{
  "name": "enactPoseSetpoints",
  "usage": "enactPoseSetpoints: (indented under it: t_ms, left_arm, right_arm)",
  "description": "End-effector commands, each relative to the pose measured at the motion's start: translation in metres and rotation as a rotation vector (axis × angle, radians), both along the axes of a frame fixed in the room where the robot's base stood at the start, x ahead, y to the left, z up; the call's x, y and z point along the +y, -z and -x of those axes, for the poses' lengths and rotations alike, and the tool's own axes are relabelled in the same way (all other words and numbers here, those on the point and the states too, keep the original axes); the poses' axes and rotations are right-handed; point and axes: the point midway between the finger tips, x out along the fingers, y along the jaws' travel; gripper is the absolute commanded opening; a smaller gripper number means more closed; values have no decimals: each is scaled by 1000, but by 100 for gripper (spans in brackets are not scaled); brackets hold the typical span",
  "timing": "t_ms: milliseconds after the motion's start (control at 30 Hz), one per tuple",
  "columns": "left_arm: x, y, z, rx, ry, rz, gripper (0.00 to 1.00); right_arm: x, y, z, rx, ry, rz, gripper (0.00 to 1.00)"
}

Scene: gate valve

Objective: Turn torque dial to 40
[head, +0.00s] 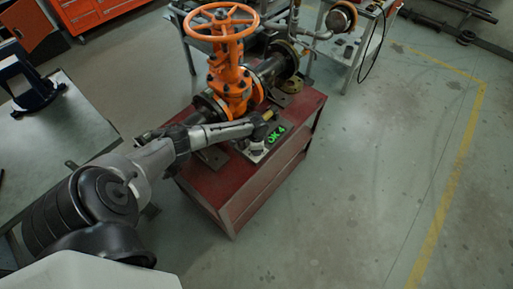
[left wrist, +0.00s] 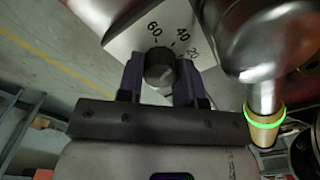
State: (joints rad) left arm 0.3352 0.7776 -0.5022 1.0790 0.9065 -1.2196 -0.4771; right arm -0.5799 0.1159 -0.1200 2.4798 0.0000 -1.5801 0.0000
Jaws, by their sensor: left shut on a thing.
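The torque dial is a dark round knob (left wrist: 158,68) on a light scale plate (left wrist: 142,32) in the left wrist view. The numbers 60, 40 and 20 show on the plate around the knob's far side. A small mark on the knob's edge seems to face near 40, but I cannot read it exactly. My left gripper (left wrist: 161,78) has one dark purple finger on each side of the knob and is shut on it. In the head view my left arm reaches over the red cabinet to the dial, and the fingertips are too small to make out. My right gripper is not in view.
An orange gate valve (head: 232,88) with a handwheel (head: 222,22) stands on the red cabinet (head: 240,195), close behind my left arm. A metal pipe with a green-lit ring (left wrist: 265,120) is right of my gripper. Floor at right is clear.

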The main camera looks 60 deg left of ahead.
Motion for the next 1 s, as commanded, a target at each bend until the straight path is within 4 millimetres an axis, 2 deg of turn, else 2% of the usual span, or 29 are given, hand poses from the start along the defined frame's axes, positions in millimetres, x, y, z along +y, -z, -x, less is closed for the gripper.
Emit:
enactPoseSetpoints:
  t_ms: [167, 200, 433, 767, 867, 1000]
  left_arm:
    - [0, 0, 0, -1, 0, 0, 9]
    - [0, 0, 0, -2, 1, 1, 36]
    - [0, 0, 0, -1, 1, 0, 58]
    - [0, -5, 0, -1, 2, 0, 59]
    - [1, -18, 0, -3, 1, -1, 59]
    - [1, -44, -1, -3, 3, -2, 59]
  right_arm:
    - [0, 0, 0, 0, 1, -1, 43]
    - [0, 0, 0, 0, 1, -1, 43]
    - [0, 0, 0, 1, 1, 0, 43]
    - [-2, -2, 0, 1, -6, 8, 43]
    - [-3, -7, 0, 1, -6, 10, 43]
    - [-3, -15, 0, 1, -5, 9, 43]
